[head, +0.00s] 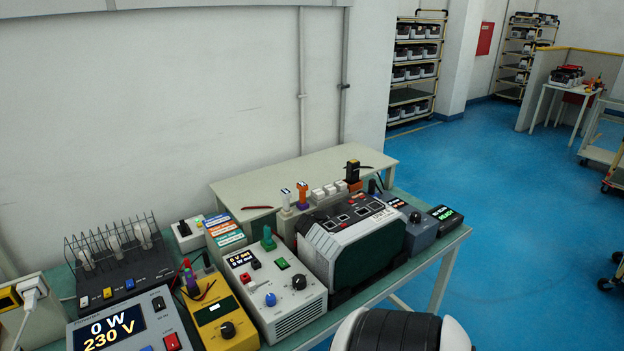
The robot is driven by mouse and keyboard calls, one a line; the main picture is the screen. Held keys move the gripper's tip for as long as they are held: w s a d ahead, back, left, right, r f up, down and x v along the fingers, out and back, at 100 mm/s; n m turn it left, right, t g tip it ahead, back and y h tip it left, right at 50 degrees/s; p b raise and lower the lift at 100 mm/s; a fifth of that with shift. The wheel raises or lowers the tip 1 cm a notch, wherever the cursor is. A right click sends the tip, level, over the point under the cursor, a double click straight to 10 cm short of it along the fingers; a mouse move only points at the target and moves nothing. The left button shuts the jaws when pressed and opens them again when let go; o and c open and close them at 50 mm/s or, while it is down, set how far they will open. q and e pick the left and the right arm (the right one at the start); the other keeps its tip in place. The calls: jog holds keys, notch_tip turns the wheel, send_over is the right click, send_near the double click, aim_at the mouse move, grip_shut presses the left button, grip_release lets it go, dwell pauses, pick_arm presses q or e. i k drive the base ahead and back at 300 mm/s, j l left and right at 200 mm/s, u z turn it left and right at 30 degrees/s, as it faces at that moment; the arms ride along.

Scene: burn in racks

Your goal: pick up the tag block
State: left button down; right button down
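I cannot tell for sure which thing is the tag block. A black block on an orange base (353,174) stands at the right end of this row. A stack of blue, orange and green labelled pieces (223,230) lies farther left. Neither gripper is in view.
The green-topped bench (424,262) is crowded with a grey-and-black machine (357,240), a white meter box (273,284), a yellow tester (217,313), a power meter (128,327) and a wire rack (117,250). Blue floor (510,200) is open to the right.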

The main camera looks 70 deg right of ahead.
aim_at(317, 193)
jog(key=z, duration=0.9)
